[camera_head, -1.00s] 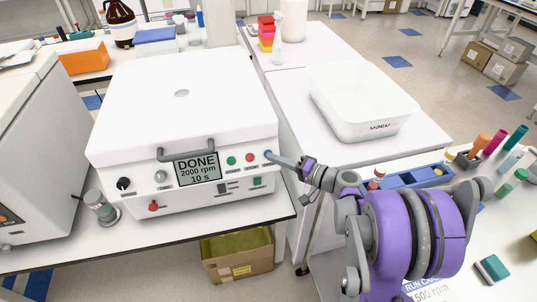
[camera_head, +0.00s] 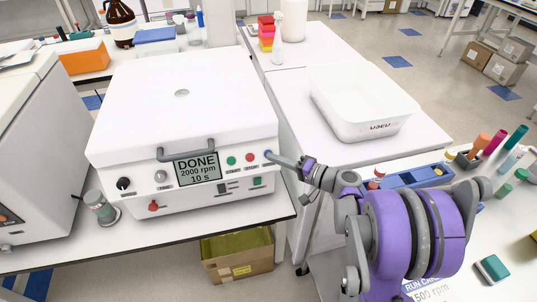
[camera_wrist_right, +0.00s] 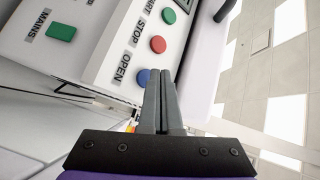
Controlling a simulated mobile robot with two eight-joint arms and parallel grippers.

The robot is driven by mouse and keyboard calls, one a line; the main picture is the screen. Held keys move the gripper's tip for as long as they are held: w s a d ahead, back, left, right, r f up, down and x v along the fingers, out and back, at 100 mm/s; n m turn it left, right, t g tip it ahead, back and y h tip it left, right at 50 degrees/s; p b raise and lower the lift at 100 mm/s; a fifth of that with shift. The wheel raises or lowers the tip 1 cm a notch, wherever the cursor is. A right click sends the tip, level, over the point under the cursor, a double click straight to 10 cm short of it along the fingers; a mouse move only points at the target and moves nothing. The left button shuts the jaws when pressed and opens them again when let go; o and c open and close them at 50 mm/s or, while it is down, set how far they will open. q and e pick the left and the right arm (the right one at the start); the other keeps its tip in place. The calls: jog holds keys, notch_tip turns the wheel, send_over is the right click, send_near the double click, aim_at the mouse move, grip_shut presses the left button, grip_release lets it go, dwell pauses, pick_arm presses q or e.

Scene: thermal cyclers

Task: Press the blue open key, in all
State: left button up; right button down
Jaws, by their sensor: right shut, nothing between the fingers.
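A white lab machine (camera_head: 190,95) with its lid down stands on the left bench. Its display (camera_head: 197,169) reads DONE, 2000 rpm, 10 s. On its front are a green start key (camera_head: 231,160), a red stop key (camera_head: 249,157) and a blue open key (camera_head: 268,153). My left gripper is not in view.
A white tub (camera_head: 362,108) stands on the bench to the right. A blue rack (camera_head: 415,177) and several coloured tubes lie near my right arm. An open cardboard box (camera_head: 238,257) is under the bench.

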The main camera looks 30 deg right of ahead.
jog(key=shift+w+d+f, duration=0.1)
jog(key=shift+w+f, duration=0.05)
jog(key=shift+w, duration=0.2)
jog(key=shift+w+f, duration=0.2)
jog(key=shift+w, duration=0.1)
dwell(0.6)
jog(key=shift+s+r, duration=0.1)
jog(key=shift+s, duration=0.05)
jog(key=shift+s+r, duration=0.25)
jog(key=shift+s, duration=0.3)
jog(key=s, duration=0.1)
jog(key=s+a+r+p, duration=0.1)
jog(key=s, duration=0.1)
jog(key=s+r, duration=0.1)
jog(key=shift+s+a+r, duration=0.1)
jog(key=shift+s+a, duration=0.05)
jog(key=shift+s, duration=0.05)
dwell(0.4)
dwell(0.7)
